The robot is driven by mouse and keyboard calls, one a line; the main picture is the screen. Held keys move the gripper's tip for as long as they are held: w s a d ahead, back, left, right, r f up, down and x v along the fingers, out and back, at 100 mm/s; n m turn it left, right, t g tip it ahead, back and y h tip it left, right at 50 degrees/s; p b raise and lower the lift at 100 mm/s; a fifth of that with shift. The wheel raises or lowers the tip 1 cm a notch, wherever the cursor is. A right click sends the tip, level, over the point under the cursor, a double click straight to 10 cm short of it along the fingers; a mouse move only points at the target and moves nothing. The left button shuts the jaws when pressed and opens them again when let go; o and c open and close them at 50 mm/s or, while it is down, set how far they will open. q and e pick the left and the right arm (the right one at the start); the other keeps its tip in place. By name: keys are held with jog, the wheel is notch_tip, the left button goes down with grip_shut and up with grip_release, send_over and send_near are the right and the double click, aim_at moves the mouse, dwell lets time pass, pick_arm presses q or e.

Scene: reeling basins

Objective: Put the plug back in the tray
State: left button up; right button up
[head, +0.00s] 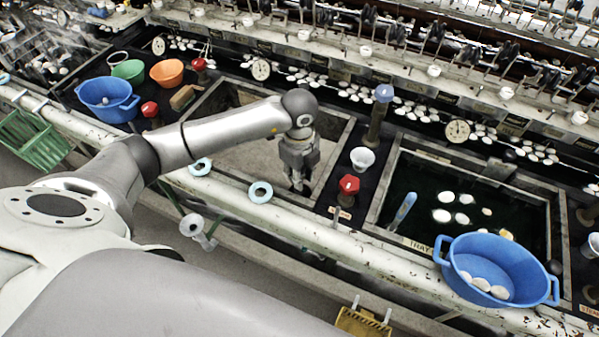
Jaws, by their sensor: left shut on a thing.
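My left gripper (299,184) points down inside the pale, empty basin (235,150) left of centre. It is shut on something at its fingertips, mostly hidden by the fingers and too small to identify. I cannot make out a separate plug or a drain hole. The neighbouring basin holds dark water (465,185) with several white cocoons, and its front edge bears a label reading "TRAY" (421,246). My right gripper is not in view.
A red valve knob (349,184), a white cup (362,158) and a blue-topped post (376,120) stand between the basins. A blue bowl with cocoons (497,264) sits at the front right. Pale blue rings (261,192) are on the front rim.

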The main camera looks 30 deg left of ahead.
pick_arm(q)
jog(key=shift+f+b, duration=0.55)
jog(key=shift+f, duration=0.15)
dwell(0.7)
jog(key=o, duration=1.1)
jog(key=shift+c, duration=0.2)
notch_tip(320, 180, up, 12)
jog(key=shift+r, duration=0.1)
dwell(0.4)
